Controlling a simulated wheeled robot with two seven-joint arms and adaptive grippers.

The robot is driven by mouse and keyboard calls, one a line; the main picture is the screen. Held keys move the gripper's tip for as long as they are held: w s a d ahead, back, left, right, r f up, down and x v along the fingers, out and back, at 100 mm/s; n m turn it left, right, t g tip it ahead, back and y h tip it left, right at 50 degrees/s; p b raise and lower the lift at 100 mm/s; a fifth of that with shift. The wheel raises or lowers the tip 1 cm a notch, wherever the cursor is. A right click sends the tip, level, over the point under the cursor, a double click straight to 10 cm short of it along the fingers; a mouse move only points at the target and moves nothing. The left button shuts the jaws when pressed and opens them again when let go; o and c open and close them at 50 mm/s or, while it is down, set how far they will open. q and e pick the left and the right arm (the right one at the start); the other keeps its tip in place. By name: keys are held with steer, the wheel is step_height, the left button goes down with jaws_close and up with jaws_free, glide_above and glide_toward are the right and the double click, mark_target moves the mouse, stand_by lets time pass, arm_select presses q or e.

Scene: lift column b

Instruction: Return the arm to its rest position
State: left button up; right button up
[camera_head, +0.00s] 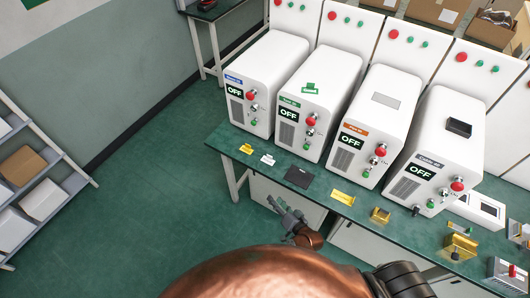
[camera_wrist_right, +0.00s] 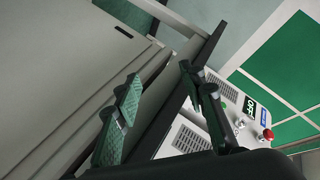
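My right gripper (camera_head: 284,210) shows in the head view just in front of the near edge of the green-topped bench, low beside its white cabinet front. In the right wrist view its two fingers (camera_wrist_right: 160,76) stand apart with nothing held between them. The bench edge and pale panels show beyond the fingers there. My copper-coloured arm fills the bottom of the head view and hides the floor behind it. My left gripper is in neither view.
The green bench (camera_head: 238,152) carries several white machines with OFF displays, one of them the blue-labelled machine (camera_head: 268,75). Small yellow parts, including a yellow block (camera_head: 380,215), lie along its front edge. A shelf rack (camera_head: 75,183) stands at left. The green floor (camera_head: 165,210) between is clear.

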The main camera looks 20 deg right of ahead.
steer(key=s+d+f+n+g+h, duration=0.1)
steer(key=s+d+f+n+g, duration=0.15)
steer(key=s+f, duration=0.85)
steer(key=s+d+f+n+g+h, duration=0.1)
steer(key=s+d+f+g, duration=0.25)
steer(key=s+f, duration=0.8)
steer(key=s+d+f+n+g, duration=0.1)
steer(key=s+f, duration=0.3)
steer(key=s, duration=0.4)
steer(key=s+d+f+n+g+h, duration=0.1)
steer(key=s+d+f+n+g, duration=0.1)
steer(key=s+f, duration=0.3)
steer(key=s+d+f+n+g, duration=0.1)
steer(key=s+d+f+g, duration=0.1)
steer(key=s, duration=1)
step_height(320, 180, down, 2)
steer(key=shift+d+f+g, duration=0.25)
steer(key=shift+g, duration=0.65)
